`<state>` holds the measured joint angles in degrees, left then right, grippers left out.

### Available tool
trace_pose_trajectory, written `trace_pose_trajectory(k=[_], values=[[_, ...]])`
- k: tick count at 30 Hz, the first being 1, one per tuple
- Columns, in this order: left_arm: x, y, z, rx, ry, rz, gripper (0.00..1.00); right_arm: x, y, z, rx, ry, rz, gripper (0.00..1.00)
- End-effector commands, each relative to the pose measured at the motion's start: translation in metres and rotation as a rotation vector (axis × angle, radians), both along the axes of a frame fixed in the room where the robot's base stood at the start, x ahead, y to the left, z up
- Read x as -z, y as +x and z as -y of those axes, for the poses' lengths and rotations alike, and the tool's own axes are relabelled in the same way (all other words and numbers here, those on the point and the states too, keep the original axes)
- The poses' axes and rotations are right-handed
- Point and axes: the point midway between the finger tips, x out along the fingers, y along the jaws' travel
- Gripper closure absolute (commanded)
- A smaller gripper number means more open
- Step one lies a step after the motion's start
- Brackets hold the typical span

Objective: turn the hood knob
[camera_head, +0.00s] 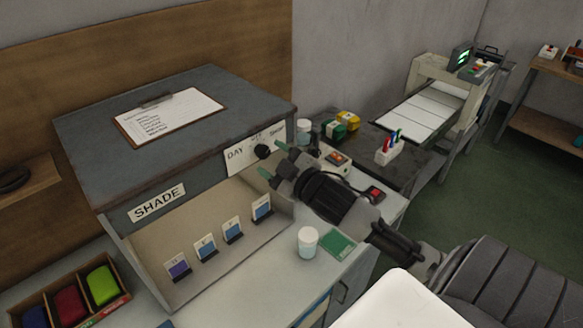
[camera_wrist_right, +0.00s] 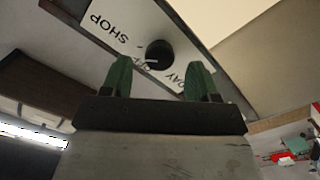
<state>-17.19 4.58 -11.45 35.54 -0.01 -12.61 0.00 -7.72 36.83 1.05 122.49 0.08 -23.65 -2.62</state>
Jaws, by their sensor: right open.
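The hood (camera_head: 70,165) is a grey box labelled SHADE, open at the front. Its black knob (camera_head: 262,152) sits on a white label plate (camera_head: 236,163) at the right end of the front panel. DAY is readable left of the knob; the other words are partly covered or small. My right gripper (camera_head: 273,160) is open just in front of the knob, apart from it. In the right wrist view the knob (camera_wrist_right: 159,54) shows beyond and between the two green fingertips (camera_wrist_right: 158,75), with a white pointer mark. My left gripper is not in view.
A clipboard (camera_head: 168,115) lies on the hood. Several blue sample cards (camera_head: 205,246) stand inside it. A tray of coloured rolls (camera_head: 70,296) is at left.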

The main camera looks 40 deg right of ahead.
Motion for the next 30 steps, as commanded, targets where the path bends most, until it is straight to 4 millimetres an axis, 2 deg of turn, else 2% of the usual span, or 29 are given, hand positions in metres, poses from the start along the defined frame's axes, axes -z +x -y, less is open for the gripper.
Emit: trace_pose_trajectory(k=[1,6,12,18,30], values=[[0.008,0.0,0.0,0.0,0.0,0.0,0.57,0.006,-0.012,0.001,0.0,0.0,-0.003,0.4],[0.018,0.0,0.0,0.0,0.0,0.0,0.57,0.005,-0.043,0.003,-0.001,0.001,-0.004,0.4],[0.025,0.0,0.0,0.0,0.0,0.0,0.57,0.003,-0.068,0.005,0.0,0.002,-0.003,0.4],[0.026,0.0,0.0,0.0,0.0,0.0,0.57,0.001,-0.076,0.006,-0.001,0.001,-0.001,0.4],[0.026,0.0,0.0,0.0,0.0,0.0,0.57,0.001,-0.076,0.006,0.0,0.002,-0.002,0.4]])
